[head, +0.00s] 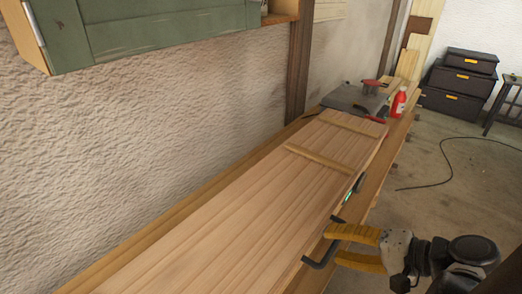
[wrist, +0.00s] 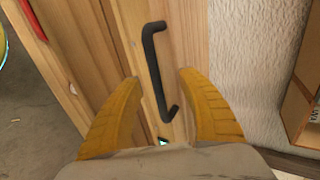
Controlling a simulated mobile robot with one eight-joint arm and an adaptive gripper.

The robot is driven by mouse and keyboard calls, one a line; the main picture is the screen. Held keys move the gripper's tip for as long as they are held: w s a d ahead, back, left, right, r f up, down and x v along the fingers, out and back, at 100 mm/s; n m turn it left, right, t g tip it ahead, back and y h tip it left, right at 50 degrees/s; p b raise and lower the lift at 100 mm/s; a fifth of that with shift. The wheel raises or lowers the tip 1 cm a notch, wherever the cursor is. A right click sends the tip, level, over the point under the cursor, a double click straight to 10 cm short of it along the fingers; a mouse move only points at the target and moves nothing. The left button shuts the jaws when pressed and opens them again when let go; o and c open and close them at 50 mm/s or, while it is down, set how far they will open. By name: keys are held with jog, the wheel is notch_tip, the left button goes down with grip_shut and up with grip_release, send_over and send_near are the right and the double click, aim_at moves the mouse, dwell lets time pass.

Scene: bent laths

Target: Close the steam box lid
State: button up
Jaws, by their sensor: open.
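The steam box lid (head: 235,205) is a long, pale wooden panel with two cross battens, lying along the workbench by the wall. Whether it is fully down on the box I cannot tell. A black bar handle (wrist: 155,65) is on its front side; it also shows in the head view (head: 320,262). My gripper (head: 333,245) is at the lid's front edge, close to this handle, with its yellow fingers apart. In the wrist view the open fingers (wrist: 161,78) stand on either side of the handle's lower part. Whether they touch it I cannot tell.
A green cabinet (head: 150,32) hangs on the wall at upper left. A red bottle (head: 398,103) and a grey metal plate (head: 352,98) with tools are at the bench's far end. Black boxes (head: 459,80) stand at the back right. A dark cable (head: 443,165) lies on open floor.

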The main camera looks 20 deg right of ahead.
jog(key=p+v, duration=0.3)
jog(key=v, duration=0.6)
jog(key=shift+d, duration=0.1)
